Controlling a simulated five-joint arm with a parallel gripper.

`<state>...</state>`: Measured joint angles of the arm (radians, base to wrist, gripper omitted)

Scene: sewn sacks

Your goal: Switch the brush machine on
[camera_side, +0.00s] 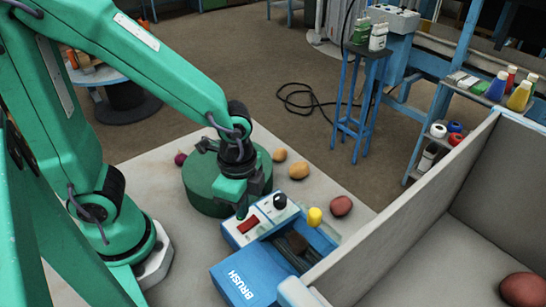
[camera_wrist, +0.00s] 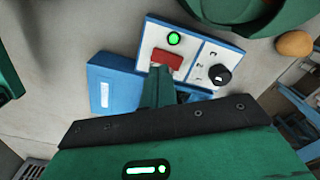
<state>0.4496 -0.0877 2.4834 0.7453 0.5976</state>
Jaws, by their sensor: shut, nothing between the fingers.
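The brush machine (camera_side: 245,278) is a blue box lettered BRUSH, with a white control panel on the table. The panel has a red switch (camera_side: 248,224) and a black knob (camera_side: 280,201). In the wrist view the red switch (camera_wrist: 166,59) lies beside a bright green lamp (camera_wrist: 174,38), which looks lit, and the black dial (camera_wrist: 220,74) has numbers around it. My gripper (camera_side: 241,211) is shut and empty, pointing down at the panel. In the wrist view its fingertips (camera_wrist: 160,70) overlap the near edge of the red switch; I cannot tell whether they touch it.
A green round drum (camera_side: 200,190) stands behind the panel. Several potato-like lumps lie around, including a red one (camera_side: 341,205). A yellow knob (camera_side: 315,217) is at the machine's right. A grey-walled bin (camera_side: 400,235) stands close on the right.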

